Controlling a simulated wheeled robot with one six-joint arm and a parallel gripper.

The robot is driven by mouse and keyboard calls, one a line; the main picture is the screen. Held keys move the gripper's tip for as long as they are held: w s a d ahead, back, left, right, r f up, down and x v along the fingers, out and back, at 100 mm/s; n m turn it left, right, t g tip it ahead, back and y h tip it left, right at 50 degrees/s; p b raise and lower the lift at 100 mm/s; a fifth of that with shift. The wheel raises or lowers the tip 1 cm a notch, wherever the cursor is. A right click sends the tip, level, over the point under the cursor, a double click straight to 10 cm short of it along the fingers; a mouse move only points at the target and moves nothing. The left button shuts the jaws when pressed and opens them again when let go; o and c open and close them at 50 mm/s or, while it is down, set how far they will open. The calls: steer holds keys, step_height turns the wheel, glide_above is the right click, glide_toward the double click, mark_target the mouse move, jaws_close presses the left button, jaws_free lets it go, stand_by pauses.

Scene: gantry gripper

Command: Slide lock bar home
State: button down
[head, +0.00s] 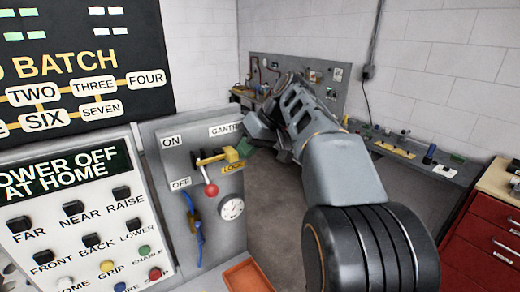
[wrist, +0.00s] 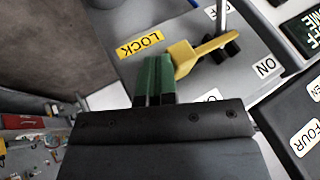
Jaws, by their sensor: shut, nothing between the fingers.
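The yellow lock bar (head: 214,156) sits on the grey switch panel (head: 174,158), across black brackets beside the ON label. In the wrist view the lock bar (wrist: 205,52) has its wide end next to my green fingertips. My gripper (wrist: 154,75) is shut and empty, its fingers side by side. In the head view my gripper (head: 245,147) is at the bar's right end; I cannot tell whether it touches. The yellow LOCK label (head: 232,168) lies below the bar.
A control box (head: 75,215) with several buttons stands left of the panel. A round gauge (head: 232,208) and blue cable (head: 196,225) are below the lever. An orange tray (head: 248,277) lies beneath. Red drawers (head: 485,235) stand right; open floor lies between.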

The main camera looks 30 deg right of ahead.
steer(key=shift+a, duration=0.15)
steer(key=s+d+r+p, duration=0.1)
steer(key=s+d+r, duration=0.2)
steer(key=d+r, duration=0.55)
steer(key=w+d+f+m+h, duration=0.2)
steer(key=d+f+m, duration=0.2)
steer(key=f, duration=0.2)
steer(key=s+a+f+h, duration=0.2)
steer(key=s+a+f, duration=0.5)
steer(key=f, duration=0.4)
steer(key=s+a+f+n+h+b, duration=0.1)
steer(key=s+a+f+h, duration=0.1)
steer(key=s+a+f, duration=0.5)
step_height(320, 180, down, 4)
steer(key=shift+a+r+t+b, duration=0.1)
steer(key=shift+a+t+b, duration=0.25)
steer(key=shift+a, duration=0.85)
